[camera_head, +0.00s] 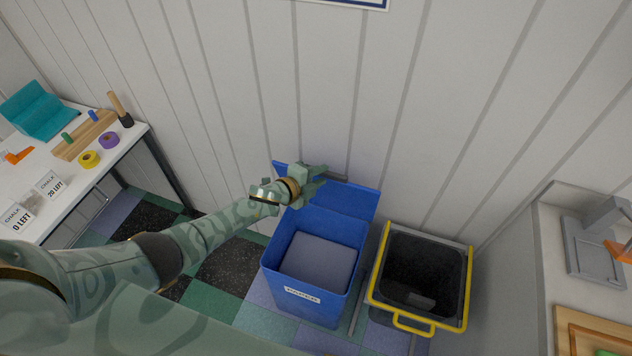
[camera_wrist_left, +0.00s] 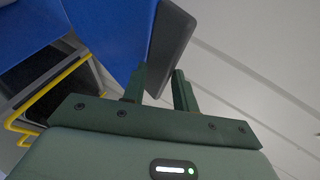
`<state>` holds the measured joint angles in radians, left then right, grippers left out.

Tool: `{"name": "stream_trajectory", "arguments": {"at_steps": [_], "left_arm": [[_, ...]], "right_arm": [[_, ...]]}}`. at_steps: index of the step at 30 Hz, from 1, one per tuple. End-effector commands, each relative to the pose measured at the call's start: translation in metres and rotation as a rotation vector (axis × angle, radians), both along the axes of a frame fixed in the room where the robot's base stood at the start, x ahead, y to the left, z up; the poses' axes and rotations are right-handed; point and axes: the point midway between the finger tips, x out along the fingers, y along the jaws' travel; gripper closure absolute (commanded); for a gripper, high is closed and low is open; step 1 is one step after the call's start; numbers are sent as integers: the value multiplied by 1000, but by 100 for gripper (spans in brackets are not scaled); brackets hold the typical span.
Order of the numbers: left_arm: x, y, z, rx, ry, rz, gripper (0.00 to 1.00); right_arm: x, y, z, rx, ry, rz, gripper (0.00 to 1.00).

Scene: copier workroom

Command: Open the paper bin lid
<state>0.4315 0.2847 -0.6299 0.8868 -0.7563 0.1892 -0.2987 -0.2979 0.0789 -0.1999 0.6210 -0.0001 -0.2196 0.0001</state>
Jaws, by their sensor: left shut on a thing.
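The blue paper bin (camera_head: 325,312) stands against the wall, with a white label on its front. Its blue lid (camera_head: 345,208) is raised and tilted back towards the wall, and the bin's mouth is open. A grey surface (camera_head: 318,262) shows inside. My left gripper (camera_head: 318,172) is at the lid's upper edge, shut on its grey handle (camera_head: 338,177). In the left wrist view the fingers (camera_wrist_left: 160,88) are at the dark grey handle (camera_wrist_left: 171,42), beside the blue lid (camera_wrist_left: 112,35). Where exactly they touch is partly hidden. My right gripper is not in view.
A black bin with a yellow rim (camera_head: 376,268) stands close on the right of the blue bin. A white table (camera_head: 55,165) with tape rolls and chalk cards is at left. A grey cabinet (camera_head: 550,270) is at right. Checkered floor shows left of the bin.

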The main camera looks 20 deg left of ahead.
Motion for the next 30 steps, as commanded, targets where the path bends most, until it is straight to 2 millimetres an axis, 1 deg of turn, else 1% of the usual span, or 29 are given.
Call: {"name": "stream_trajectory", "arguments": {"at_steps": [18, 19, 30], "left_arm": [[2, -1, -1, 4, 9, -2, 100], [2, -1, -1, 4, 9, -2, 65], [3, -1, 1, 2, 6, -2, 65]], "right_arm": [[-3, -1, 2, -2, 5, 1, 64], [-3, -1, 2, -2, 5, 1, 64], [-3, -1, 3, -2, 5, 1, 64]]}}
